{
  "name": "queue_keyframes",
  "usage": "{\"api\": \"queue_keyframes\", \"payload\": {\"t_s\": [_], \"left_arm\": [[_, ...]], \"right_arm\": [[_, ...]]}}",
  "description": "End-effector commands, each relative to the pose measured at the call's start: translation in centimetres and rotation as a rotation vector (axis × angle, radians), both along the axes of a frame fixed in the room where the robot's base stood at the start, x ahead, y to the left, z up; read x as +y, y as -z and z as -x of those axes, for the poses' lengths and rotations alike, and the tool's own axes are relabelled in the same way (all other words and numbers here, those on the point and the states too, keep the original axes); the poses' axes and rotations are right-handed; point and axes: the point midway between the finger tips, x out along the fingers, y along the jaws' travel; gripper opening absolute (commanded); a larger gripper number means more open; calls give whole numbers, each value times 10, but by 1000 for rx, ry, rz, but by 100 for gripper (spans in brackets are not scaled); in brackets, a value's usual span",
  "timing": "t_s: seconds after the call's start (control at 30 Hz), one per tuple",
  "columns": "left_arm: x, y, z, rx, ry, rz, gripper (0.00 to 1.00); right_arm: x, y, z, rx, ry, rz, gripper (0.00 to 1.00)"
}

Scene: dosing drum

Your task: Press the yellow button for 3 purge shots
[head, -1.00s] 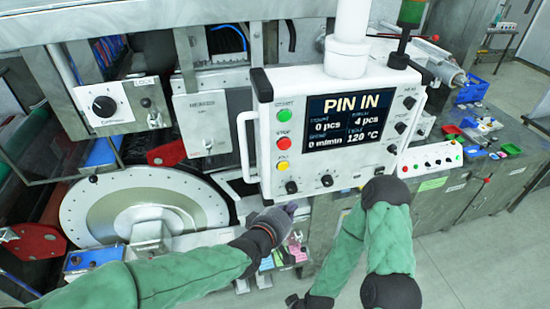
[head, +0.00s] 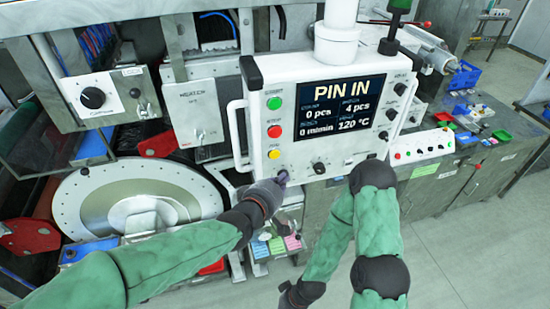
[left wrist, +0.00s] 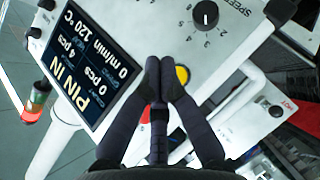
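The yellow button (head: 274,155) is on the left side of the white control panel (head: 335,161), below the red button (head: 274,131) and green button (head: 274,103). My left gripper (head: 282,179) is at the panel's lower left, its tips just below the yellow button. In the left wrist view its fingers (left wrist: 160,64) are together and empty. The yellow button (left wrist: 182,75) shows right beside the tips there; I cannot tell whether they touch. The screen (head: 340,108) reads PIN IN, 0 pcs, 4 pcs, 0 m/min, 120 °C. My right gripper (head: 297,295) hangs low, its fingers unclear.
A white handle (head: 237,136) stands out left of the buttons. A black speed knob (left wrist: 205,14) shows in the left wrist view. A large round metal disc (head: 140,195) is at left. A white button box (head: 420,147) is on the bench at right. Open floor lies at lower right.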

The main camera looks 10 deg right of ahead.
Motion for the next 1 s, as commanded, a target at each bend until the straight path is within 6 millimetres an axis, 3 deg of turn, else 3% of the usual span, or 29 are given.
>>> {"api": "queue_keyframes", "payload": {"t_s": [0.2, 0.4, 0.63, 1.0], "left_arm": [[1, 3, -30, -1, -2, 1, 0], [1, 4, -47, -1, -1, 1, 0], [2, 1, -57, 1, 0, 1, 0], [2, 0, -59, 0, 0, 0, 0]], "right_arm": [[0, 20, 0, 0, 0, 0, 0], [0, 40, 0, 0, 0, 0, 0], [0, 50, 0, 0, 0, 0, 0], [0, 51, 0, 0, 0, 0, 0]]}}
